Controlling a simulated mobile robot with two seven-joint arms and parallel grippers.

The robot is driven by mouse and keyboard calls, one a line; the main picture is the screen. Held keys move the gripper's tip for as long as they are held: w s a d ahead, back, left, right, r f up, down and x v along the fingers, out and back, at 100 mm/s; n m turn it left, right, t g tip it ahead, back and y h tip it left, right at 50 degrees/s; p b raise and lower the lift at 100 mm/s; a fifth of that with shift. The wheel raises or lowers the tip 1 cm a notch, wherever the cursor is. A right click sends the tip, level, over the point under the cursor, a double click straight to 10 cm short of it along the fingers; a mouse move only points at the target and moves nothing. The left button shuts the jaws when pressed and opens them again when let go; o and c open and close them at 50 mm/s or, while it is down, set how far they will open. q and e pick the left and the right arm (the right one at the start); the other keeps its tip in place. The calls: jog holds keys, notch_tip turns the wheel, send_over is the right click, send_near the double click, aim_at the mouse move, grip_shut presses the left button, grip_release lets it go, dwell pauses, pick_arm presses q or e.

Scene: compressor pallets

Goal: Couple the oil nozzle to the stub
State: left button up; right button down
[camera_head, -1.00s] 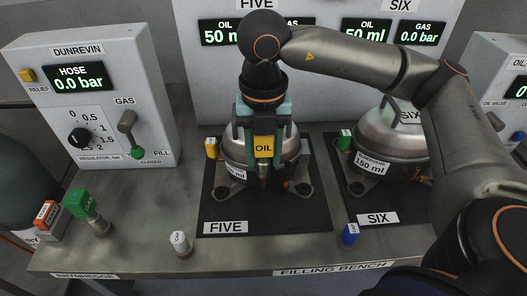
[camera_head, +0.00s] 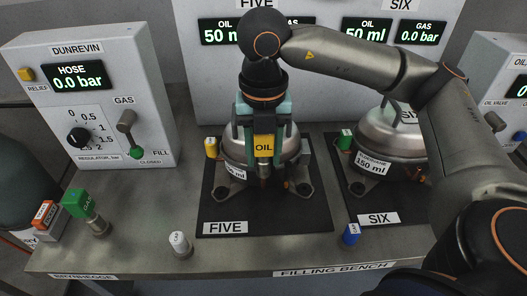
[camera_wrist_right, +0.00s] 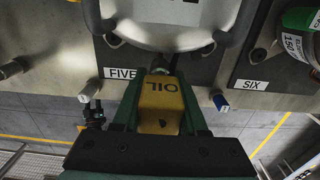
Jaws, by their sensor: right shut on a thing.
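My right gripper (camera_head: 264,140) is shut on the yellow oil nozzle (camera_head: 264,146), labelled OIL, in front of compressor FIVE. The nozzle also shows between the green fingers in the right wrist view (camera_wrist_right: 159,106). Its front end points at the compressor (camera_head: 236,168). A dark round part, seemingly the stub (camera_wrist_right: 160,71), lies right at the nozzle's end; I cannot tell whether they are joined. In the head view the gripper and nozzle hide the stub. My left gripper is not in view.
Compressor SIX (camera_head: 384,140) stands on the mat to the right. A white cap (camera_head: 179,243) and a blue cap (camera_head: 351,234) stand near the bench's front edge. A green gas nozzle (camera_head: 78,204) stands at left, beside the Dunrevin hose panel (camera_head: 95,120).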

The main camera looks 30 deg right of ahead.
aim_at(264, 165)
pick_arm(q)
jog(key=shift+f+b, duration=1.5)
jog(key=shift+b, duration=0.05)
pick_arm(e)
jog(key=shift+f, duration=1.6)
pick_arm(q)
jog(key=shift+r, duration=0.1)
pick_arm(e)
jog(key=shift+c, duration=1.8)
grip_release()
jog(key=shift+r, duration=0.2)
pick_arm(q)
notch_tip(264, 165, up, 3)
jog(key=p, duration=0.3)
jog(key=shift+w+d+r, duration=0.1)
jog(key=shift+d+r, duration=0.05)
pick_arm(e)
notch_tip(264, 165, up, 12)
jog(key=shift+r, duration=0.15)
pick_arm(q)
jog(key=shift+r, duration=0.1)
